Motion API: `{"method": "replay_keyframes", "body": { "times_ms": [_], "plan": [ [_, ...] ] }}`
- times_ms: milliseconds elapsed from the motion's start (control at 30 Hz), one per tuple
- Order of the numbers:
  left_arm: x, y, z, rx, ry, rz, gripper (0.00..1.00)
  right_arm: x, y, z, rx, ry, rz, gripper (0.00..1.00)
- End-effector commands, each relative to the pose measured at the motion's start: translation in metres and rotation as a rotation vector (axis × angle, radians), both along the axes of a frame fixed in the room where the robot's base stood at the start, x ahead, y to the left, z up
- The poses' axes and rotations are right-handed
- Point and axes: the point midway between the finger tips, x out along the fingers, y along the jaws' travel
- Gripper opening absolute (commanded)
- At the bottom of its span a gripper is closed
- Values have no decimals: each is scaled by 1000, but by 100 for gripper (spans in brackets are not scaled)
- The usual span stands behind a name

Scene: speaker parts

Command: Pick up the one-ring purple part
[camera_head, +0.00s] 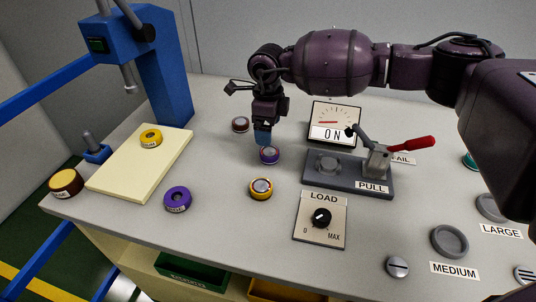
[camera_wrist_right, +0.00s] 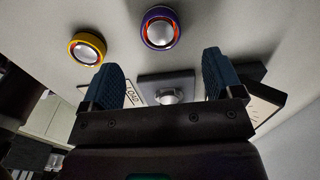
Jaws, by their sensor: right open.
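A purple part (camera_head: 270,155) with a silver domed centre and a red-orange ring stands on the grey table. It also shows near the top of the right wrist view (camera_wrist_right: 160,30). My right gripper (camera_head: 263,138) points down close above it in the head view and partly covers its far side. In the right wrist view my right gripper (camera_wrist_right: 163,62) has its two blue fingers wide apart with nothing between them. The purple part lies beyond the fingertips there, apart from them. My left gripper is not in view.
A yellow part (camera_head: 261,188) stands in front and a dark reddish part (camera_head: 240,124) behind. A labelled purple roll (camera_head: 177,199) is at left, near a cream board (camera_head: 115,185). A lever fixture (camera_head: 350,175) and load dial (camera_head: 321,218) are close on the right.

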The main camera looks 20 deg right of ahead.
Motion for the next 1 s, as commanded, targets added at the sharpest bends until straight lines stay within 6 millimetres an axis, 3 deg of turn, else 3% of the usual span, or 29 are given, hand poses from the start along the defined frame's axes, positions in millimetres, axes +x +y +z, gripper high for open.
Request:
{"method": "replay_keyframes", "body": {
  "times_ms": [100, 367, 700, 1000],
  "plan": [
    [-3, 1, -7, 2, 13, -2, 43, -1, 0, -24, -1, 7, 0, 86],
    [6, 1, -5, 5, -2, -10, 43, -1, -1, -39, 0, 2, 0, 86],
    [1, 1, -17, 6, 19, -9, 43, -3, -3, -83, 1, 5, 1, 86],
    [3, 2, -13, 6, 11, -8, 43, -3, -3, -84, 2, 0, 0, 84]
  ]
}}
